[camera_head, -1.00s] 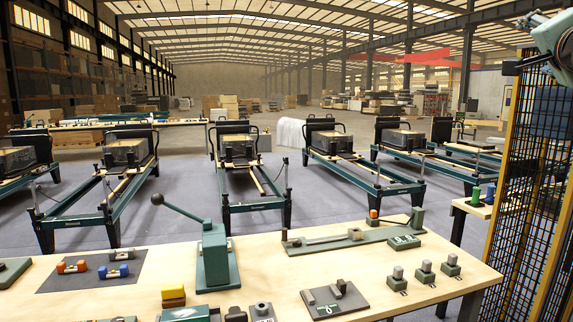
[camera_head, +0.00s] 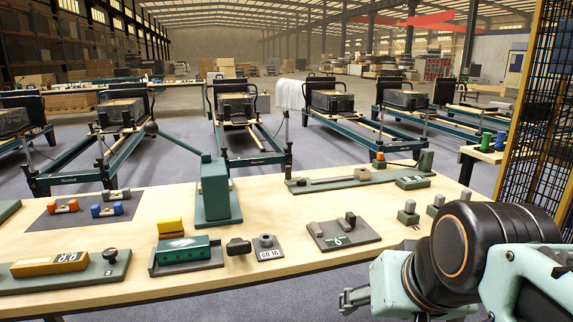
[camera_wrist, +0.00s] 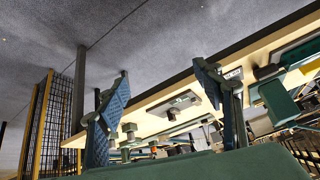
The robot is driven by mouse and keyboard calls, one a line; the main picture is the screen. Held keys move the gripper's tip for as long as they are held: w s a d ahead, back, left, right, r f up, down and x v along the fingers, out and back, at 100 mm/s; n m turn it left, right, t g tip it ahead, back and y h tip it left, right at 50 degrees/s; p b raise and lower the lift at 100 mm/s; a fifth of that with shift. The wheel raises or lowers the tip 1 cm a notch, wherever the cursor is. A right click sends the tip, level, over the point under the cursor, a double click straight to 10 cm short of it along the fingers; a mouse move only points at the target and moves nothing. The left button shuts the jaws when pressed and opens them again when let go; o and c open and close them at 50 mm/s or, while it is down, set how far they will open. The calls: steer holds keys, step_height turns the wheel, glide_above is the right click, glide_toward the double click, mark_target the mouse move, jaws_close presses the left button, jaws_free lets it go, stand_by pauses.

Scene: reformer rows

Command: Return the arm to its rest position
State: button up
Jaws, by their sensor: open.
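My arm reaches in at the lower right of the head view, in front of the bench's near edge. My gripper (camera_head: 352,300) is at the left end of it, only partly visible at the bottom. In the wrist view my gripper (camera_wrist: 158,95) has its two blue padded fingers spread wide apart, with nothing held between them. The wooden workbench (camera_head: 300,226) lies beyond the gripper; it also shows tilted in the wrist view (camera_wrist: 155,127).
A green lever press (camera_head: 214,190), a grey plate (camera_head: 342,236) and small posts (camera_head: 409,213) stand on the bench. A yellow-framed mesh fence (camera_head: 535,120) is at the right. Reformers (camera_head: 240,130) stand in rows behind the bench.

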steer(key=s+f+n+g+b, duration=0.1)
steer(key=s+f, duration=0.3)
steer(key=f, duration=0.2)
step_height(320, 180, up, 38)
steer(key=p, duration=3.7)
steer(key=shift+w+a, duration=0.3)
steer(key=shift+w, duration=0.1)
steer(key=shift+f, duration=0.1)
